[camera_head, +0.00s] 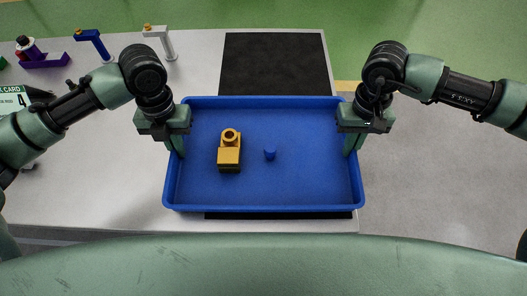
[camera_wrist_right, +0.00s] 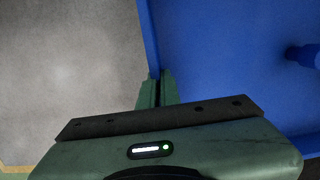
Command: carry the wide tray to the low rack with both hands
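The wide tray (camera_head: 315,180) is blue and lies level in front of me in the head view, over a black mat. It holds a yellow block-like part (camera_head: 230,155) and a small blue cylinder (camera_head: 270,154). My left gripper (camera_head: 178,145) is at the tray's left wall, and its fingers look closed on that wall. My right gripper (camera_head: 350,143) is at the right wall. In the right wrist view, the tray wall (camera_wrist_right: 150,40) runs between the two close fingers (camera_wrist_right: 158,90). I cannot tell whether the tray touches the mat.
The black mat (camera_head: 275,65) shows behind the tray on the pale table (camera_head: 110,190). Purple (camera_head: 42,58), blue (camera_head: 92,42) and white (camera_head: 158,40) pieces stand at the back left. Grey floor (camera_head: 430,200) is clear at the right. The low rack is not visible.

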